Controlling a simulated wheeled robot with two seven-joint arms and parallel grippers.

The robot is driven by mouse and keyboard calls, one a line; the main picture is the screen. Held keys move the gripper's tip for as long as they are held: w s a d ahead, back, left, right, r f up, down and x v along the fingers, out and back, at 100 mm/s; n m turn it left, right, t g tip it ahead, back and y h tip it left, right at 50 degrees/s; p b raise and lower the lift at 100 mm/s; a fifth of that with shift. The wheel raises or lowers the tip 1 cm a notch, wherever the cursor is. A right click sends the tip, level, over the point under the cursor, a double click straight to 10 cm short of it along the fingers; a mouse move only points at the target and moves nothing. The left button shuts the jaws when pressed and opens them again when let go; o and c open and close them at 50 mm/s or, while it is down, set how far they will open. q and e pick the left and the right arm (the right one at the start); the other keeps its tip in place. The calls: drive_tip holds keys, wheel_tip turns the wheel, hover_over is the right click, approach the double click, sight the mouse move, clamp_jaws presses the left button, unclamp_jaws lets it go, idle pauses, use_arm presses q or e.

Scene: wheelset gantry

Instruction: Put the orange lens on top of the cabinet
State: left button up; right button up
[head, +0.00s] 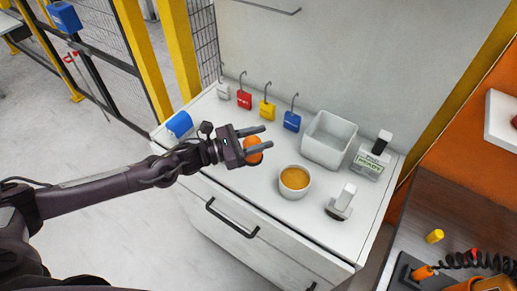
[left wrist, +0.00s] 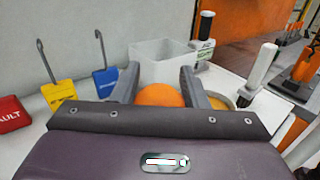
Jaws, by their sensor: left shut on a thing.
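The orange lens (head: 253,152) is a rounded orange piece between the fingers of my left gripper (head: 266,137). It also shows in the left wrist view (left wrist: 160,95), with one finger on each side and its lower part hidden by the gripper body. My left gripper is shut on it, over the left part of the white cabinet's top (head: 238,182). I cannot tell whether the lens touches the top. My right gripper is in neither view.
Red (head: 244,99), yellow (head: 267,110) and blue (head: 292,121) padlock-like tags stand along the back. A grey bin (head: 327,139), a white cup with orange contents (head: 294,181) and a white-handled stamp (head: 341,203) stand to the right. Clear top lies in front of the gripper.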

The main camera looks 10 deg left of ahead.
sight(259, 154)
use_arm(q)
wheel_tip(259, 154, down, 6)
drive_tip(key=shift+f+p, duration=0.1)
drive_tip(key=shift+p, duration=0.4)
drive_tip(key=shift+f, duration=0.25)
drive_tip(key=shift+f, duration=0.2)
drive_tip(key=o, duration=1)
drive_tip(key=shift+r, duration=0.15)
